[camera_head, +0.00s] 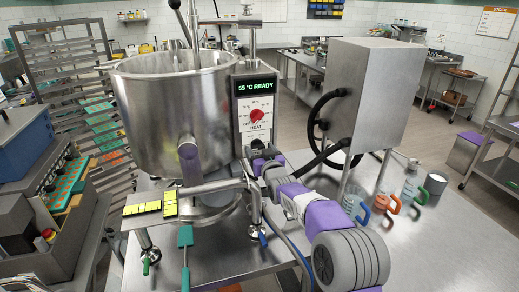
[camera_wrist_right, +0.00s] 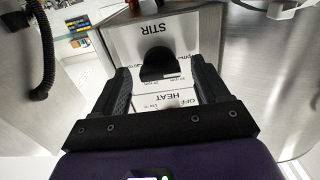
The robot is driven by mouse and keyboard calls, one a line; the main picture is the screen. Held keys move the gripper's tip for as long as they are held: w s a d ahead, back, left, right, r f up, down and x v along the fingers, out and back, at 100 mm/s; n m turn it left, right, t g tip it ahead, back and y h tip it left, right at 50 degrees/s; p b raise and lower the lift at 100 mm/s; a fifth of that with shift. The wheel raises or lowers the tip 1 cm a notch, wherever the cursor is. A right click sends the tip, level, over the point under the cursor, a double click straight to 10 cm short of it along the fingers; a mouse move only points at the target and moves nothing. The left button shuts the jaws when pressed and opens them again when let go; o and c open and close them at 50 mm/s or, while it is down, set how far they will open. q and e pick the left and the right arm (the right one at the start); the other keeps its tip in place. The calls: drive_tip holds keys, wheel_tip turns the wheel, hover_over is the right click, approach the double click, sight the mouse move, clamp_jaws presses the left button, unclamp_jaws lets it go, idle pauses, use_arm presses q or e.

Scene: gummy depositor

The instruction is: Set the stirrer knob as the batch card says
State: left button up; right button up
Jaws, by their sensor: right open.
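The steel kettle (camera_head: 165,110) carries a front control panel with a green display (camera_head: 256,87) reading "55 °C READY". A red heat knob (camera_head: 257,115) sits above the word HEAT. The black stirrer knob (camera_wrist_right: 158,64) shows in the right wrist view beside the word STIR, which appears upside down. My right gripper (camera_wrist_right: 160,74) is open, its fingers on either side of the knob with gaps visible. Contact cannot be told. In the head view my right gripper (camera_head: 262,160) partly covers the panel's lower part. The stirrer scale is partly hidden by the knob. No readable batch card shows.
A teal-handled tool (camera_head: 185,238) and yellow-and-black pieces (camera_head: 142,208) are at the front left.

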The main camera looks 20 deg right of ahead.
drive_tip(key=shift+w, duration=0.35)
drive_tip(key=c, duration=1.1)
drive_tip(key=shift+o, duration=0.2)
